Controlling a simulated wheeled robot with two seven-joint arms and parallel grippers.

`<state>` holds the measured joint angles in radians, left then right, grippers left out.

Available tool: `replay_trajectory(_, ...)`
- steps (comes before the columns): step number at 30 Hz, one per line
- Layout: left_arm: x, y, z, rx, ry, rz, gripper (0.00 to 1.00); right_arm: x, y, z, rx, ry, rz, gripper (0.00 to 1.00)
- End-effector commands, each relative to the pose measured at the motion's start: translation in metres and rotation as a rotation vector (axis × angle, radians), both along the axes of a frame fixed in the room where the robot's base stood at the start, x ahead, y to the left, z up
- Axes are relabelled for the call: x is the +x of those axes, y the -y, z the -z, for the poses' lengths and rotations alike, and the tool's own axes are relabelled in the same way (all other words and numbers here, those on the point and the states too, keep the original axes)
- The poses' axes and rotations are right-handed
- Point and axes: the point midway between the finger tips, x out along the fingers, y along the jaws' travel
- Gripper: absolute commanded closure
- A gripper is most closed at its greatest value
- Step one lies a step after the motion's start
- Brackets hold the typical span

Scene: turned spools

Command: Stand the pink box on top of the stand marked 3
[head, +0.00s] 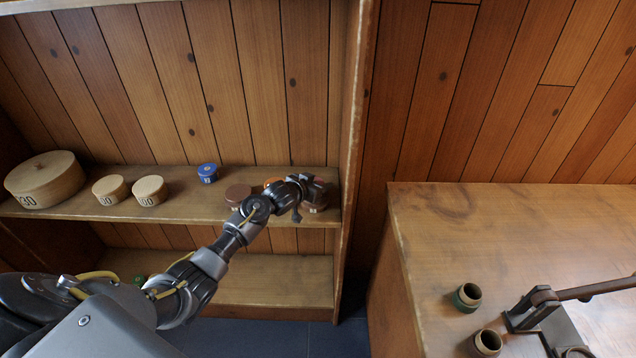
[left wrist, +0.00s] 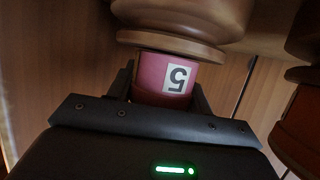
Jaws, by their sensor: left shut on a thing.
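The pink box (left wrist: 162,78) carries a white label with a 5, which appears upside down in the left wrist view. My left gripper (left wrist: 166,98) is shut on it, with a finger on each side. A turned wooden stand (left wrist: 168,40) lies against the box's far end in that view; I cannot tell whether they touch. In the head view my left gripper (head: 310,187) is at the right end of the upper shelf, above a brown stand (head: 314,209) whose label is too small to read. The gripper hides the pink box there.
A brown stand (head: 238,195) and an orange thing (head: 271,182) are left of the gripper. The shelf's side wall (head: 352,150) is close on the right.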

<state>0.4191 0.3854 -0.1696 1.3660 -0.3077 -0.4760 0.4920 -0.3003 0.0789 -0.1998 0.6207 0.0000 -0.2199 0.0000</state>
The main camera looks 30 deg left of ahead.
Motion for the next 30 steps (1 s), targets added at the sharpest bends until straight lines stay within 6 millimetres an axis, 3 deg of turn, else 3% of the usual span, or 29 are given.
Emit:
replay_trajectory(1, 0.0, 0.0, 0.003, -0.001, -0.001, 0.0, 0.72, 0.0, 0.0, 0.001, 0.0, 0.0, 0.0, 0.64)
replay_trajectory(2, 0.0, 0.0, 0.003, -0.001, -0.001, 0.0, 0.48, 0.0, 0.0, 0.001, 0.0, 0.0, 0.0, 0.64)
replay_trajectory(7, 0.0, 0.0, 0.002, -0.001, -0.001, 0.0, 0.28, 0.0, 0.0, 0.001, 0.0, 0.0, 0.0, 0.64)
replay_trajectory(19, -0.006, -0.001, -0.003, 0.0, 0.0, 0.0, 0.28, 0.0, 0.0, 0.0, 0.0, -0.001, 0.0, 0.64)
replay_trajectory(30, -0.071, -0.01, -0.029, 0.001, -0.001, 0.0, 0.28, 0.0, 0.0, -0.001, 0.0, -0.001, -0.001, 0.64)
